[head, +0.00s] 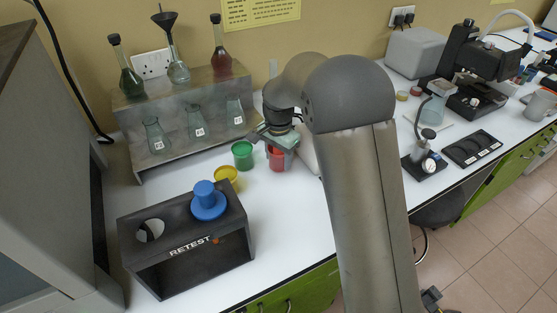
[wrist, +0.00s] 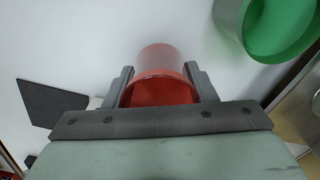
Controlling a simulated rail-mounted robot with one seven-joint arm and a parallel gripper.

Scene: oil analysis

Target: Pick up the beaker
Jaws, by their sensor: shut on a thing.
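A red beaker (head: 277,160) is on or just above the white counter, below my gripper (head: 277,142), in the head view. In the wrist view the red beaker (wrist: 160,93) sits between the two dark fingers of my gripper (wrist: 159,80), one on each side. My gripper is shut on it. I cannot tell whether its base touches the counter. A green beaker (head: 243,155) stands just left of it and also shows in the wrist view (wrist: 285,25). A yellow beaker (head: 226,176) stands nearer the front left.
A black RETEST box (head: 190,262) with a blue piece (head: 208,203) stands at the front left. A metal shelf (head: 180,97) with several flasks stands behind it. A gauge stand (head: 425,165) and a black tray (head: 472,148) are to the right. Bare counter lies in front of the beakers.

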